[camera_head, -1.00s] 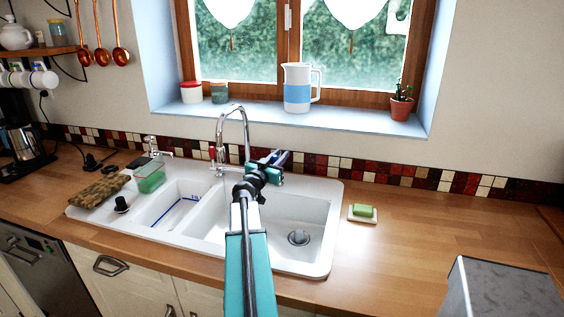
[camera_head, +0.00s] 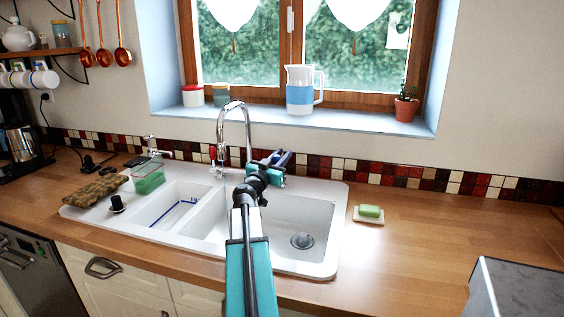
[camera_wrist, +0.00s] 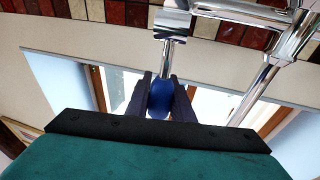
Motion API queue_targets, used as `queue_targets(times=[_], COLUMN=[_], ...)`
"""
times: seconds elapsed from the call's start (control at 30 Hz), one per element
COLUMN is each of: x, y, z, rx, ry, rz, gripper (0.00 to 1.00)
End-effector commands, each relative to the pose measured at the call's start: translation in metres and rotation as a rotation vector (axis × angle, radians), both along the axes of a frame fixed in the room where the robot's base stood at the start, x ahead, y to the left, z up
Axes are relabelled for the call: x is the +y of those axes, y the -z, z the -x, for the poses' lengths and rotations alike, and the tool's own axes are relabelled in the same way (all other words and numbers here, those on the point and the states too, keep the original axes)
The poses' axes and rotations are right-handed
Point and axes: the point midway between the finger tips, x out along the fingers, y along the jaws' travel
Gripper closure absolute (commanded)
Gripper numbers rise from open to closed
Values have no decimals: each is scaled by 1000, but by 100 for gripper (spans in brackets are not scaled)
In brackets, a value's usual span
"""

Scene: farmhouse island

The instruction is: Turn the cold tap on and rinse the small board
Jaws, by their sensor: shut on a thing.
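My gripper (camera_head: 281,158) is right of the chrome tap (camera_head: 248,140), its far side partly hidden by my arm. In the wrist view its dark fingers (camera_wrist: 160,97) are shut on a rounded blue knob (camera_wrist: 160,100) on a chrome stem, the cold tap handle. A red-marked handle (camera_head: 212,153) stands left of the spout. No water stream is visible under the spout. A thin blue outline (camera_head: 168,213) lies in the left basin; it may be the edge of a white small board, but I cannot tell.
The white sink (camera_head: 330,235) has an empty-looking right basin, partly behind my arm. A green-filled container (camera_head: 148,180), black plug-like knob (camera_head: 117,203) and patterned cloth (camera_head: 98,189) are at left. Green soap (camera_head: 370,211) sits on the right; the counter beyond (camera_head: 430,225) is clear.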

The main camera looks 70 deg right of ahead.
Motion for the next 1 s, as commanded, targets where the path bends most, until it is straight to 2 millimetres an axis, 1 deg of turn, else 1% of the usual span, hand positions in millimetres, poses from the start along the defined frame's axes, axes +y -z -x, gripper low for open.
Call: queue_targets(times=[0.4,0.83,0.87,0.9,0.97,1.0], x=[4,6,6,6,6,6], y=[0,-2,-1,-1,-1,-1], z=[-3,-3,-3,-3,-3,-3], rx=[-3,-3,-3,-4,-4,-5], ry=[-6,-7,-7,-7,-7,-6], rz=[36,39,39,39,39,39], gripper=[100,100,78,71,61,61])
